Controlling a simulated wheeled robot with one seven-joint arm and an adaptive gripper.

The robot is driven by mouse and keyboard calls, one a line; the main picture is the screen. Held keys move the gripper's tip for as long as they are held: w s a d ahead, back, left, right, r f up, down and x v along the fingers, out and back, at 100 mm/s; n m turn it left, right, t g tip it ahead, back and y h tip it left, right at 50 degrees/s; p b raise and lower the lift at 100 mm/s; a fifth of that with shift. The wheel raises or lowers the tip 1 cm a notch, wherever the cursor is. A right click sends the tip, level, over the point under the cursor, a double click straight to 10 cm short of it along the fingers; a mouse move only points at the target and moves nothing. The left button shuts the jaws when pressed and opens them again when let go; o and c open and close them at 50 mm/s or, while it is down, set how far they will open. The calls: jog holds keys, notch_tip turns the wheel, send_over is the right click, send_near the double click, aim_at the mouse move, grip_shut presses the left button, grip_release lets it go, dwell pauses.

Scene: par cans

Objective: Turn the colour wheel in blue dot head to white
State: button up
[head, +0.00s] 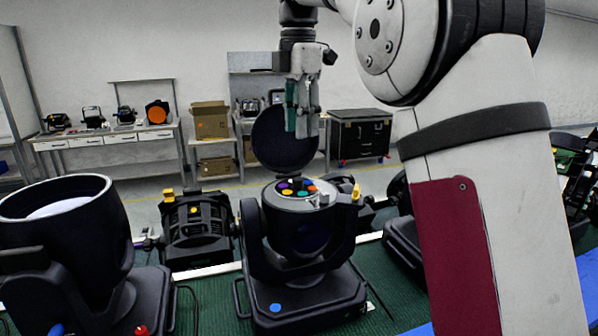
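The blue dot head (308,240) is a black moving light in the middle of the bench, with a blue dot (275,308) on the front of its base. Its round lid (283,150) stands open behind its top. The colour wheel (297,188) lies in the opened top and shows orange, yellow, purple, red and teal patches; a white patch is not clear at this size. My gripper (303,122) points down above and slightly behind the wheel in the picture, apart from it, with nothing visible in it. Its fingers look close together, but their gap is unclear.
Another black head (70,235) with a wide open barrel stands at the left, a red mark on its base. A black lamp (197,228) with yellow parts sits behind. My arm covers much of the right. Cardboard boxes (210,120) and a black case (360,135) stand at the back.

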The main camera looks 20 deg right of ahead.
aim_at(298, 178)
notch_tip(298, 178, down, 11)
jog(key=shift+r+p, duration=0.1)
jog(key=shift+p, duration=1.1)
grip_shut()
